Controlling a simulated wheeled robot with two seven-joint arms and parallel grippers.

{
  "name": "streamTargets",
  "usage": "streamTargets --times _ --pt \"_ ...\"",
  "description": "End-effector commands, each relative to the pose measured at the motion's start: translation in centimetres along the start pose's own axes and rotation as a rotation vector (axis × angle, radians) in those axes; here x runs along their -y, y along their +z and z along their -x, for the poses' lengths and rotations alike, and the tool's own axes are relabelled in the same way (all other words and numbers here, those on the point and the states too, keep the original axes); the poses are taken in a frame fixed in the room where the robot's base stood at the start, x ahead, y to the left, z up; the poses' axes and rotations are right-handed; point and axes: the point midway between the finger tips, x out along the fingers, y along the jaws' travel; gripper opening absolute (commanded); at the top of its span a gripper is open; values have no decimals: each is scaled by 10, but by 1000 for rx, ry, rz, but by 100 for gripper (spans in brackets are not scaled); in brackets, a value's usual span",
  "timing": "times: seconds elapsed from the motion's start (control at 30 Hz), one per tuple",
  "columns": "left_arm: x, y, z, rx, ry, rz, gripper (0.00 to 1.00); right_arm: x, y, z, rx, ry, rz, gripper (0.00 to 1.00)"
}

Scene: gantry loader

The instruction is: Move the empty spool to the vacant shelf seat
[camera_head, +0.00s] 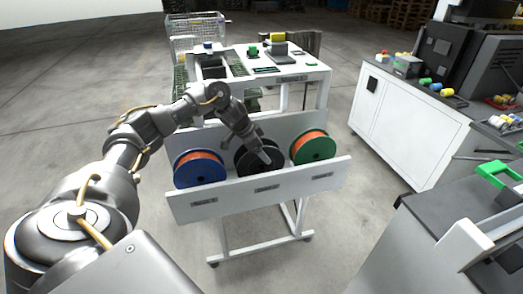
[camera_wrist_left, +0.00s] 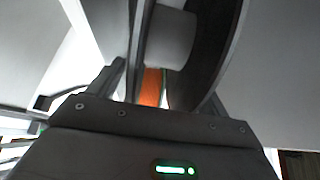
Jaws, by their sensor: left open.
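The empty spool is the black one (camera_head: 246,163) in the middle of the white shelf cart (camera_head: 230,202). The wrist view shows its dark flange (camera_wrist_left: 222,45) and bare grey hub (camera_wrist_left: 170,37). My left gripper (camera_head: 262,156) is at this spool with its jaws open. In the wrist view the near part of the spool lies between the fingers of my left gripper (camera_wrist_left: 160,88); I cannot tell whether they touch it. I cannot make out a vacant shelf seat. My right gripper is not in view.
A blue-flanged spool (camera_head: 200,169) with orange winding sits left of the black one, and a green-flanged spool (camera_head: 313,147) sits right, both close by. Behind stands a white table (camera_head: 305,75) with small items. A white cabinet (camera_head: 405,125) with machines stands at right. Open floor lies left.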

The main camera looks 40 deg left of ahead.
Motion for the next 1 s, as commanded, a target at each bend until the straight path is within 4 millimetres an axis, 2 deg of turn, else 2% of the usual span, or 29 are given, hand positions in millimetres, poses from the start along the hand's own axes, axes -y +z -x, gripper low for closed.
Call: streamTargets --times 0.13,0.23,0.43,0.63,0.8,1.0 --pt "0 1 3 1 0 0 78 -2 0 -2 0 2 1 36" --pt "0 1 15 -1 -1 -1 78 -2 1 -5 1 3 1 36" --pt "1 1 55 -3 -3 -1 78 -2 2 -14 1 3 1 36" --pt "0 -1 94 -2 -3 -2 78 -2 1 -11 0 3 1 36" --pt "0 0 107 0 -1 0 78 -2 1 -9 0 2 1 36" --pt "0 1 109 0 0 1 78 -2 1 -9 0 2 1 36"
